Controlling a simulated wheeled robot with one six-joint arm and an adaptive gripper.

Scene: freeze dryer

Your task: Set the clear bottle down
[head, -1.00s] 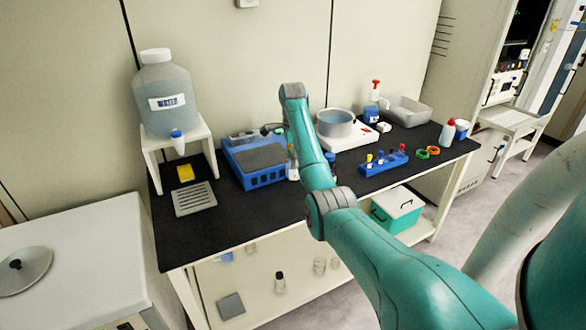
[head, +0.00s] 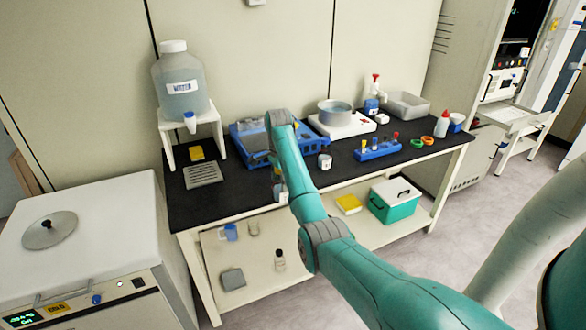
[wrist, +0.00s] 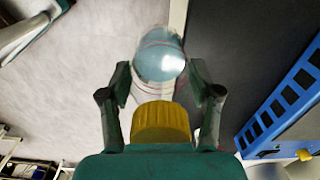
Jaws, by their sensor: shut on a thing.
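The clear bottle (wrist: 160,60) has a yellow cap (wrist: 160,122) and shows in the wrist view between the fingers of my gripper (wrist: 160,80). My gripper is shut on it, with the cap toward the wrist. In the head view my gripper (head: 276,172) is partly hidden by my arm, and the bottle shows only as a small pale shape (head: 281,192) by the front edge of the black bench (head: 235,205). In the wrist view the bottle is seen against the pale floor and the bench's light edge. Its base is hidden.
A blue device (head: 248,145) stands behind the gripper; its slotted blue side shows in the wrist view (wrist: 285,100). Bare bench lies left front.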

